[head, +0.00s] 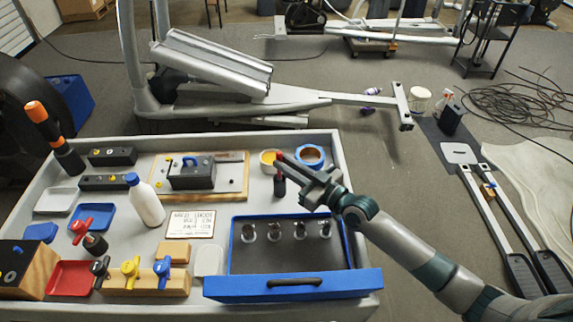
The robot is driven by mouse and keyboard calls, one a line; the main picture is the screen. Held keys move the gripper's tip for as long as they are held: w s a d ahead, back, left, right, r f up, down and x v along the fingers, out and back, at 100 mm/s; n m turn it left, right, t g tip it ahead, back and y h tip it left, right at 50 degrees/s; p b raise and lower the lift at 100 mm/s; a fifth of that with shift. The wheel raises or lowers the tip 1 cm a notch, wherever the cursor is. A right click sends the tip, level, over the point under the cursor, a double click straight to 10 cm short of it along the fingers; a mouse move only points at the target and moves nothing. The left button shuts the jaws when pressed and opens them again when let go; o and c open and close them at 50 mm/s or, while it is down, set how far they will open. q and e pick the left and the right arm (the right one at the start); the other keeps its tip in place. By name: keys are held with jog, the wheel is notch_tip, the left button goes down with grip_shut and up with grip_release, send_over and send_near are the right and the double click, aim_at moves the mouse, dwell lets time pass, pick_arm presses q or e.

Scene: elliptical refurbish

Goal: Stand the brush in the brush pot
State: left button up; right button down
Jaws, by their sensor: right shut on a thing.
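My right gripper (287,168) reaches in from the right over the grey tray-topped cart. It is shut on a small dark and red thing, which I take to be the brush (279,186). The brush hangs roughly upright at the fingertips, and the fingers hide part of it. A small round pot with a yellow-orange inside (268,158), which looks like the brush pot, stands just behind the fingertips. The brush is in front of it, apart from its opening. My left gripper is not in view.
A blue-rimmed ring (310,153) lies behind the gripper. A blue drawer (293,285) with several metal knobs is in front. A white bottle (146,202), a wooden board (235,188) and a label card (190,224) are left. An orange-and-black tool (46,127) stands far left.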

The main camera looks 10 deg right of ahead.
jog(key=c, duration=1.7)
grip_release()
jog(key=shift+o, duration=0.2)
jog(key=shift+r, duration=0.1)
jog(key=shift+r, duration=0.55)
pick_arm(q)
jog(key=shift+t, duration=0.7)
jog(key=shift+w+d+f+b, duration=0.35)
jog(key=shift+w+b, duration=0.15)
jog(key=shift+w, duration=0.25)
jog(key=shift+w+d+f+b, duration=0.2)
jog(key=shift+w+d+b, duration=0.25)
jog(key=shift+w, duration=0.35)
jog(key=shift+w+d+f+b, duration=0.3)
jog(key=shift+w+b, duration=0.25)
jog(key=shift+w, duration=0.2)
pick_arm(e)
jog(key=s+d+r, duration=0.8)
jog(key=r, duration=0.1)
jog(key=shift+d+r, duration=0.2)
jog(key=shift+r, duration=0.15)
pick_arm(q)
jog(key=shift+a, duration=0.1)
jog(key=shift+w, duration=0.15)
